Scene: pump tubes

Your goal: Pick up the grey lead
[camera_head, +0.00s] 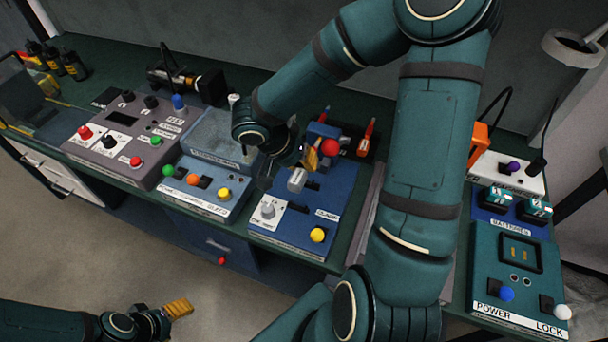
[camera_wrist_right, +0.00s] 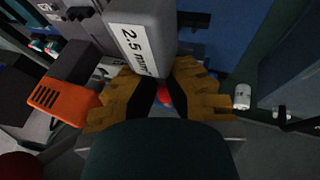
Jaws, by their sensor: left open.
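A grey block marked "2.5 mm" (camera_wrist_right: 140,35) is at my right gripper's fingertips in the right wrist view. A small grey labelled block (camera_head: 297,180) shows at that gripper in the head view, over the blue panel, and looks like the same piece. I see no cable on it, so I cannot tell if it is the grey lead. My right gripper (camera_wrist_right: 166,78) has its fingertips close together at the block's lower end; its grip is unclear. My right gripper's yellow finger (camera_head: 312,158) is partly hidden by its wrist in the head view. My left gripper (camera_head: 178,307) is open and empty above the floor.
The blue panel (camera_head: 325,226) has a dial and a yellow button. A red ball (camera_head: 330,147) and red-tipped pieces (camera_head: 368,130) stand close behind my right gripper. A grey panel with buttons (camera_head: 115,168) lies left. A teal power box (camera_head: 485,257) stands right.

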